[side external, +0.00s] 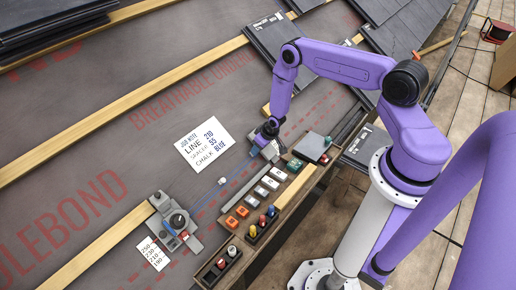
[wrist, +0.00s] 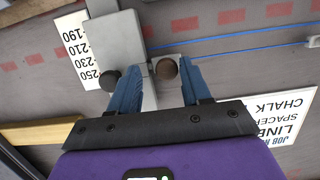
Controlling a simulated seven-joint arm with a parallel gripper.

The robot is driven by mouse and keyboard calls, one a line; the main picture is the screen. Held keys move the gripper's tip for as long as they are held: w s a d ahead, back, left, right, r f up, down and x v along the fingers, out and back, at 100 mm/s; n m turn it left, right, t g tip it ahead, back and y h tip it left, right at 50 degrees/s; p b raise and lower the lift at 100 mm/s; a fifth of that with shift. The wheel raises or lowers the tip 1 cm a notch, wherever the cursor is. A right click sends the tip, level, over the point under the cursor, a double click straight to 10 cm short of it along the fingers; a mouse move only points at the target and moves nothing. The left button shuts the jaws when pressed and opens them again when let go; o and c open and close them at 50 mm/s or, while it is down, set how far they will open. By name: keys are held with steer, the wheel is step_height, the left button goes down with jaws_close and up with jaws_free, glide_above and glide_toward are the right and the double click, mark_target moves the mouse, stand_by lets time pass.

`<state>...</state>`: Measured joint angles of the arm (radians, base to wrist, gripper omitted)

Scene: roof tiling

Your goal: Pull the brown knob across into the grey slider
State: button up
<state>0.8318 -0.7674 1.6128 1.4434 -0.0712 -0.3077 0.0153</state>
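The brown knob (wrist: 166,68) is round and sits on a small grey block in the wrist view. A grey slider plate (wrist: 118,38) stands just left of it, with a black knob (wrist: 109,79) at its lower left. My gripper (wrist: 160,86) is open, its blue fingers on either side of the brown knob. There is a visible gap between the left finger and the knob; the right finger is close to it, and contact is unclear. In the side view my gripper (side external: 268,132) is down at the right-hand grey fixture (side external: 266,150), hiding the knob.
A blue line (wrist: 245,33) runs along the roof from the knob's block. A number card (wrist: 82,48) lies beside the slider. A job note (side external: 195,143) lies flat. A second grey fixture (side external: 193,242) stands at left. Trays of coloured pieces (side external: 262,225) line the near edge.

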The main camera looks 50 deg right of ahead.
steer(key=shift+a, duration=0.15)
steer(key=shift+s+r, duration=0.15)
steer(key=shift+r, duration=0.4)
steer(key=v, duration=1.6)
steer(key=shift+r, duration=0.15)
steer(key=s+a+r+n+g+y, duration=0.1)
steer(key=s+a+r+n, duration=0.25)
steer(key=a+r, duration=0.5)
steer(key=s+a+r+n+g, duration=0.1)
steer(key=s+a+r+n, duration=0.3)
steer(key=a+r, duration=0.45)
steer(key=s+r+n, duration=0.1)
steer(key=s+r, duration=0.2)
steer(key=s, duration=0.3)
steer(key=s+r+n+g, duration=0.1)
steer(key=s+r+n, duration=0.1)
steer(key=s+r, duration=0.2)
steer(key=s+r+n+g, duration=0.1)
steer(key=s+r+n, duration=0.1)
steer(key=s, duration=0.8)
steer(key=shift+r+h, duration=0.3)
steer(key=shift+r, duration=0.6)
